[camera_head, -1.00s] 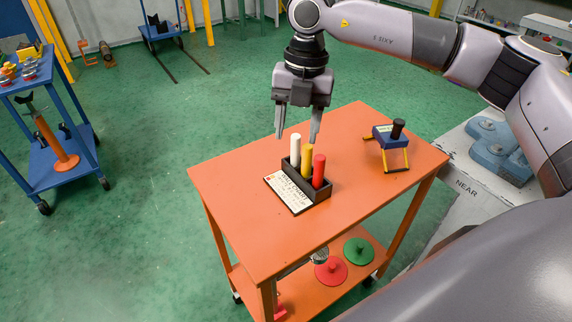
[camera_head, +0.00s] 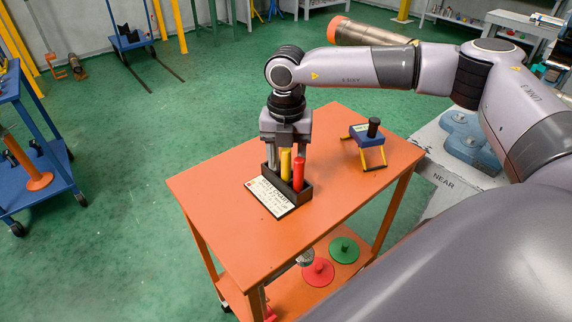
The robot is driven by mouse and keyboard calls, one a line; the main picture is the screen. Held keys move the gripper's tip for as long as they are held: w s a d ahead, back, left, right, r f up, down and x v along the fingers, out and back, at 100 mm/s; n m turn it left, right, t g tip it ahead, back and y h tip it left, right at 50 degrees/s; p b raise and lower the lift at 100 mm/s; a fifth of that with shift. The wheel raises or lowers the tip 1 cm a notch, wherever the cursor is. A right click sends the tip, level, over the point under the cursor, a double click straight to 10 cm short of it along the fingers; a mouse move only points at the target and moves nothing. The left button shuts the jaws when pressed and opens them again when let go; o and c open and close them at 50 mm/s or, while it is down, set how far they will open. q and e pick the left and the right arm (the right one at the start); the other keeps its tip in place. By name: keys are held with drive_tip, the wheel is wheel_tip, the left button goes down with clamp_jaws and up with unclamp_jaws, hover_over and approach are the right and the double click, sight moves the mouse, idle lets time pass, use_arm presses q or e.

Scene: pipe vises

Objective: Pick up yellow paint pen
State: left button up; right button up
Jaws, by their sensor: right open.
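The yellow paint pen (camera_head: 285,165) stands upright in a small dark holder (camera_head: 304,196) on the orange cart. A red pen (camera_head: 298,173) stands beside it on the right. The white pen is not visible now; the gripper covers that side of the holder. My right gripper (camera_head: 287,160) points down at the holder, open, with its fingers on either side of the yellow pen's upper part as seen here. I cannot tell whether a finger touches a pen. My left gripper is not in view.
A card with writing (camera_head: 269,198) lies in front of the holder. A blue device with yellow legs (camera_head: 367,141) stands at the right of the orange cart top (camera_head: 225,205). Red (camera_head: 318,271) and green (camera_head: 344,249) discs lie on the lower shelf. The cart's left part is clear.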

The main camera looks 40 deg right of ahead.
drive_tip(key=shift+f, duration=0.9)
clamp_jaws()
drive_tip(key=shift+r, duration=0.15)
